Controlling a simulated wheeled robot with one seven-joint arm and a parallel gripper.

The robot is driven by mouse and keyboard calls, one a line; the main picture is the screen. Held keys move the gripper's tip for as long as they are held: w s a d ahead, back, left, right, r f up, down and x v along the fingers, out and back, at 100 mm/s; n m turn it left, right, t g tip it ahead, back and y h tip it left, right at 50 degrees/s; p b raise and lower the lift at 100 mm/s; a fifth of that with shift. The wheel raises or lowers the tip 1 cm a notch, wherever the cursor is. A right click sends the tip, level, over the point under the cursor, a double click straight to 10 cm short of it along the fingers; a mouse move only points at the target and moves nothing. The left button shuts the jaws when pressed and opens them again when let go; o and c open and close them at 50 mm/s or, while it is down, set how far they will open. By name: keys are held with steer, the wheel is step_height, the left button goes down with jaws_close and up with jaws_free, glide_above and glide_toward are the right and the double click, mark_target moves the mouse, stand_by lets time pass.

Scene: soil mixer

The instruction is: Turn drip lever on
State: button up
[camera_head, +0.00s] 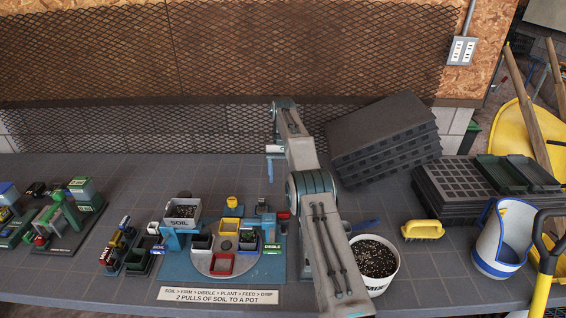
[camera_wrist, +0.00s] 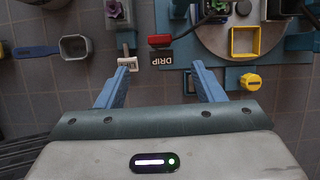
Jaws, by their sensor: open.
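A red handle, which appears to be the drip lever (camera_wrist: 160,41), shows beside a dark label reading DRIP (camera_wrist: 170,58) in the wrist view. In the head view a small red part (camera_head: 283,215) shows at the right side of the blue station base; I take it for the same handle. My gripper (camera_wrist: 163,74) is open and empty, with its blue fingers apart. The label and red handle lie ahead of the gap between the fingertips, with no contact visible. In the head view my gripper (camera_head: 270,176) points down above the back of the station.
The turntable (camera_head: 205,264) carries coloured pots, beside a grey SOIL hopper (camera_head: 183,212). A small pale block (camera_wrist: 127,62) sits near the left fingertip. A bucket of mix (camera_head: 374,258), yellow brush (camera_head: 423,229) and stacked trays (camera_head: 383,140) stand to the right.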

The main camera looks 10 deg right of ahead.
steer(key=shift+p+v, duration=0.9)
steer(key=shift+p, duration=1.35)
steer(key=shift+p, duration=0.6)
steer(key=s+r+t+b, duration=0.15)
steer(key=s+r, duration=0.25)
steer(key=r, duration=0.5)
steer(key=s+r+t, duration=0.2)
steer(key=s+r, duration=0.1)
steer(key=r, duration=0.7)
steer(key=s+a+r+n+t+b, duration=0.1)
steer(key=s+r, duration=0.2)
steer(key=s, duration=0.4)
steer(key=s+r+t, duration=0.1)
steer(key=s+r, duration=0.1)
steer(key=s, duration=0.4)
steer(key=s+f+t, duration=0.1)
steer(key=s+f, duration=0.2)
steer(key=s, duration=0.8)
steer(key=s+f+n+t+b, duration=0.1)
steer(key=s+f, duration=0.3)
steer(key=s, duration=0.7)
steer(key=shift+s+f+t+h, duration=0.25)
steer(key=shift+s+t+h, duration=0.1)
steer(key=shift+h, duration=0.05)
